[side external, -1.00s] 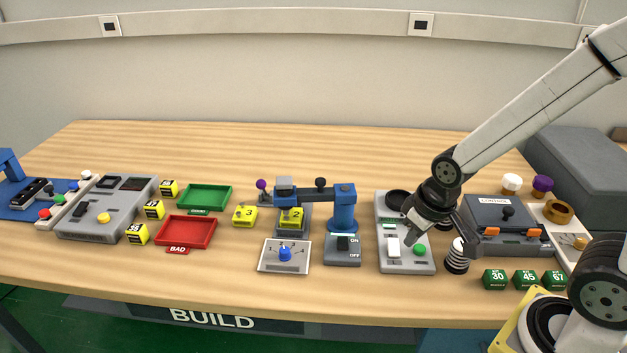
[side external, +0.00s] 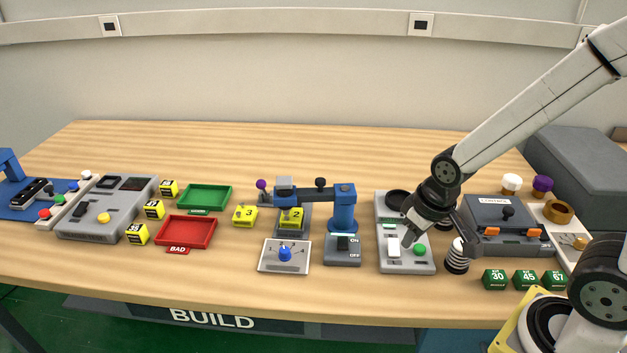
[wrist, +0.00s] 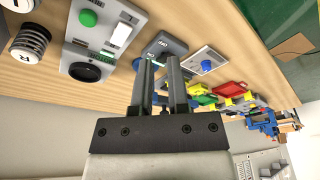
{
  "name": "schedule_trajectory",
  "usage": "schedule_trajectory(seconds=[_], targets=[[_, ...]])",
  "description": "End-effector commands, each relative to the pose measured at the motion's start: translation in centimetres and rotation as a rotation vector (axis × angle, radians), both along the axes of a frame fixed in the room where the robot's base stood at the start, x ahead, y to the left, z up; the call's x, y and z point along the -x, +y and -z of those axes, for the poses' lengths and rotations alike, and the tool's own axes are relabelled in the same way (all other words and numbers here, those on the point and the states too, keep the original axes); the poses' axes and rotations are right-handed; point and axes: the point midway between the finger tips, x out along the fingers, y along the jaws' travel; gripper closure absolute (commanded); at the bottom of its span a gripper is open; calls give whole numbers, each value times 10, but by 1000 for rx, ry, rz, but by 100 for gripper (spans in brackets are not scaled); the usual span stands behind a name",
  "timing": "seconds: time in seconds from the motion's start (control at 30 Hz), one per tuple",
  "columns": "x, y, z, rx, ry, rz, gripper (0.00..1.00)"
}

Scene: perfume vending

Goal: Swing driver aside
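My gripper (side external: 405,238) is right of the driver, above the grey panel, and apart from the driver. In the wrist view my gripper (wrist: 160,62) shows two fingers with a narrow empty gap between them. The driver is mostly hidden behind the fingers there.
The grey panel (side external: 420,266) has a white switch and a green button. An ON/OFF switch box (side external: 343,259) stands before the post, beside a dial plate (side external: 284,267). Green and red trays (side external: 205,197) (side external: 186,231) lie left. The table behind the driver is clear.

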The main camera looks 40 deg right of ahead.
Motion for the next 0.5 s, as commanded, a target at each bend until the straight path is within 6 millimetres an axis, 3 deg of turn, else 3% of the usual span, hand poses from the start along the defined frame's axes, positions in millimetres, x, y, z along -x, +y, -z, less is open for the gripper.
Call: schedule_trajectory(seconds=[0.03, 0.13, 0.17, 0.37, 0.5], targets=[[-1, 0, 0, 0, 0, 1, 62], [-6, 0, -2, -1, 3, 5, 30], [-9, 0, -2, -2, 4, 7, 25], [-39, -1, -9, -6, 23, 31, 25], [-71, -3, -17, -11, 44, 59, 25]])
